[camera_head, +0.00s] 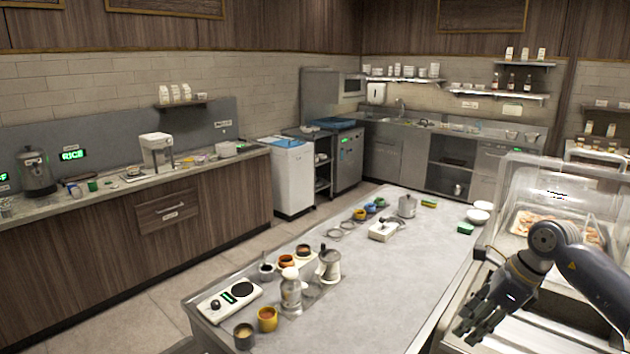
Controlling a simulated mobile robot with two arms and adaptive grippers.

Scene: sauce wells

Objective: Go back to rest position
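My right gripper (476,328) hangs at the lower right, its arm coming in from the right edge. Its dark fingers point down and to the left, beside the right edge of the grey island counter (395,285). I see nothing held in it, but the angle does not show how far apart the fingers are. My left gripper is not in view.
A clear-covered food case (545,190) stands behind my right arm. On the island are a scale (228,300), a metal pitcher (330,264), a yellow cup (267,318) and white bowls (478,216). The island's middle and right front are clear.

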